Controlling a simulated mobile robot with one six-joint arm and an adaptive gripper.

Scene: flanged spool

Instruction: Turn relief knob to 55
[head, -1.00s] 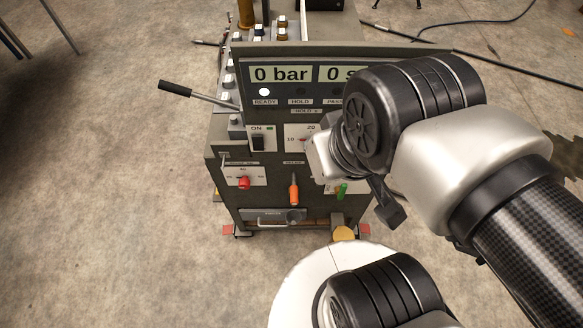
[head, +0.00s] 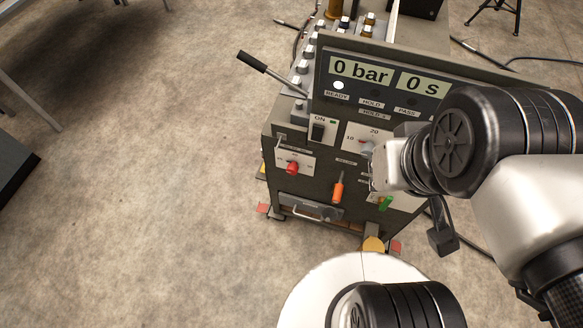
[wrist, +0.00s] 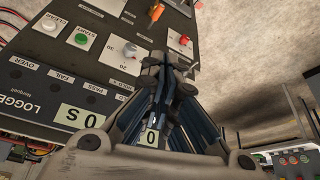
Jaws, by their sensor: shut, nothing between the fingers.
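A red knob (head: 292,168) on a white dial plate sits at the lower left of the machine's front panel in the head view. Its small label and scale are too blurred to read surely, so I cannot confirm it is the relief knob or its setting. In the wrist view, tilted round, a red knob (wrist: 184,40) shows right of a grey knob (wrist: 131,51) on a dial marked 20 and 30. My gripper (wrist: 168,62) is shut and empty in front of the panel, apart from the red knob. In the head view my wrist hides the fingers.
A black ON switch (head: 317,131) is above. The display (head: 360,72) reads 0 bar. A black-gripped lever (head: 252,61) juts left.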

